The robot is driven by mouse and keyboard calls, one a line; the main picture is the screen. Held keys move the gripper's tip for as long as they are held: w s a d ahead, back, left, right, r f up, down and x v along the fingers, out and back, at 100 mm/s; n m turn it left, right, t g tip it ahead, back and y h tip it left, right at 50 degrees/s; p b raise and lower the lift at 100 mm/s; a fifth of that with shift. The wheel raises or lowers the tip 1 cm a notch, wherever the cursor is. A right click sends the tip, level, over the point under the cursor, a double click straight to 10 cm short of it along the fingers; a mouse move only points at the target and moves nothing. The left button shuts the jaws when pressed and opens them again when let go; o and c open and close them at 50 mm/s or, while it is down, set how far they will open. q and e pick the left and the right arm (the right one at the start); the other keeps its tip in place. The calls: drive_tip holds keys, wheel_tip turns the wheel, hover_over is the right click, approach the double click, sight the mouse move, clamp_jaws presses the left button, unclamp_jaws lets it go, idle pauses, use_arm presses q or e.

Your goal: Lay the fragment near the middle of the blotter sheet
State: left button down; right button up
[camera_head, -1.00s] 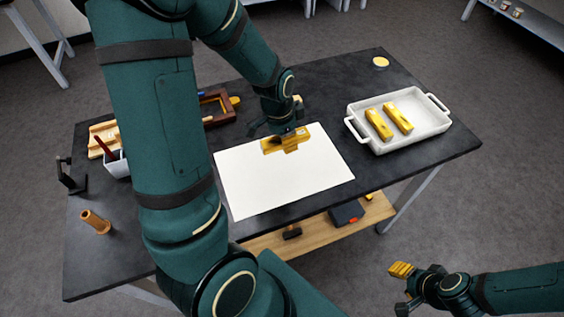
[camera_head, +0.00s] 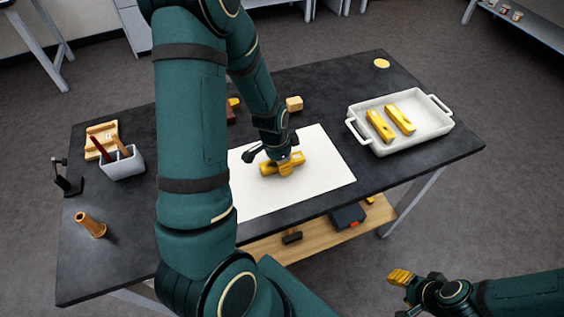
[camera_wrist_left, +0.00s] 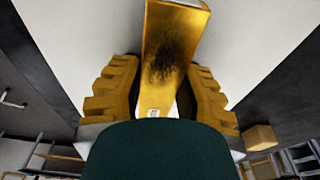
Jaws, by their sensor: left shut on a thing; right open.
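The gilt fragment (camera_head: 269,169) is a gold bar with a dark worn patch, seen close up in the left wrist view (camera_wrist_left: 174,45). My left gripper (camera_head: 284,164) is shut on it, with a ribbed yellow finger on each side. They are over the middle part of the white blotter sheet (camera_head: 328,172); I cannot tell whether the fragment touches it. My left arm hides the sheet's left part. My right gripper (camera_head: 404,291) is open and empty, off the table's front at the lower right.
A white tray (camera_head: 436,122) with two gold bars stands right of the sheet. A wooden block (camera_head: 294,104) lies behind it. A grey tool holder (camera_head: 121,165), an amber cylinder (camera_head: 91,224) and a black stand (camera_head: 67,180) are at the left. The table's (camera_head: 330,77) back is mostly clear.

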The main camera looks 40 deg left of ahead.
sight(276, 163)
use_arm(q)
drive_tip(key=shift+r, duration=0.1)
drive_tip(key=shift+f, duration=0.2)
drive_tip(key=c, duration=0.7)
unclamp_jaws()
drive_tip(key=shift+r, duration=0.1)
drive_tip(key=shift+r, duration=0.15)
drive_tip(key=r, duration=0.4)
drive_tip(key=s+r+p, duration=0.1)
drive_tip(key=r, duration=0.3)
drive_tip(key=r+p, duration=0.1)
drive_tip(key=r, duration=0.2)
drive_tip(key=shift+s+a+r, duration=0.35)
drive_tip(key=shift+a+r, duration=0.05)
